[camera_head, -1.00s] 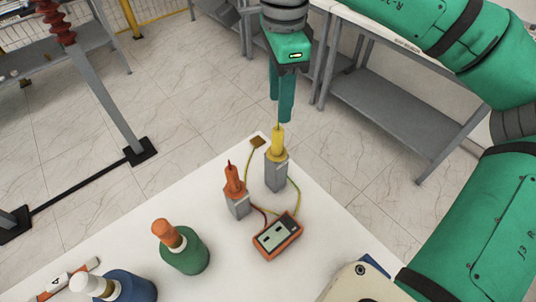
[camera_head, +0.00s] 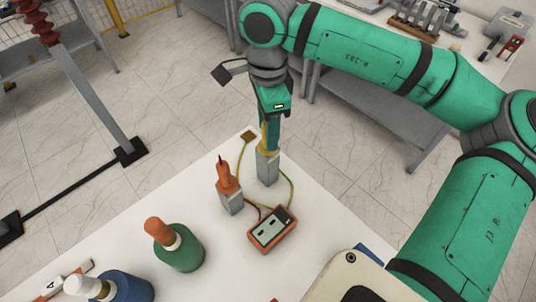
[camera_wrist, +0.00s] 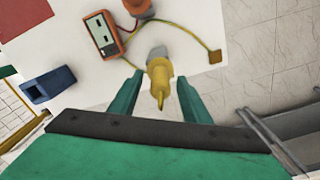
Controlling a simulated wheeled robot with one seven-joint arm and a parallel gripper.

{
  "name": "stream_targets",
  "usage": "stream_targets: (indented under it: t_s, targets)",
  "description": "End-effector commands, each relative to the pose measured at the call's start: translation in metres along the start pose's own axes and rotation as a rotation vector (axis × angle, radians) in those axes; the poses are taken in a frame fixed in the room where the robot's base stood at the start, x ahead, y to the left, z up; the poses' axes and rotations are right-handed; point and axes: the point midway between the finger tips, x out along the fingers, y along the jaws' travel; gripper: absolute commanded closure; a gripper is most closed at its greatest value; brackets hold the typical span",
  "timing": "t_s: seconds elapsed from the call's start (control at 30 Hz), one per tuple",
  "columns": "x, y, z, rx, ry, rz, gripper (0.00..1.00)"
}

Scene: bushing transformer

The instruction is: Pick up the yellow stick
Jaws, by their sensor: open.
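The yellow stick (camera_head: 263,143) stands upright in a grey holder (camera_head: 267,169) near the far corner of the white table. In the wrist view the yellow stick (camera_wrist: 160,80) points toward the camera, between the two green fingers. My gripper (camera_head: 270,136) is around the stick from above, one finger on each side. In the wrist view my gripper (camera_wrist: 156,97) is open, with a gap between the stick and each finger. The fingers hide part of the stick in the head view.
An orange probe (camera_head: 226,177) stands in a grey holder just left of the stick. An orange multimeter (camera_head: 272,229) with wires lies in front. A green bottle (camera_head: 181,252) and a blue bottle (camera_head: 128,287) stand nearer on the white table (camera_head: 215,270).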

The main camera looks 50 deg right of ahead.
Motion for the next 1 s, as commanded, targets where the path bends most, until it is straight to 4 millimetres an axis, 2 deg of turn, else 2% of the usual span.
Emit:
stream_targets:
  t_s: [0.17, 0.33, 0.73, 0.87, 1.0]
  targets:
    - [0.000, 0.000, 0.000, 0.000, 0.000, -0.001, 0.59]
    - [0.000, 0.000, 0.000, 0.000, 0.000, -0.001, 1.00]
    - [-0.004, -0.001, 0.000, 0.001, 0.000, -0.002, 1.00]
    - [-0.014, -0.001, 0.000, 0.001, 0.000, -0.002, 1.00]
    - [-0.032, -0.001, 0.000, 0.001, 0.001, -0.004, 1.00]
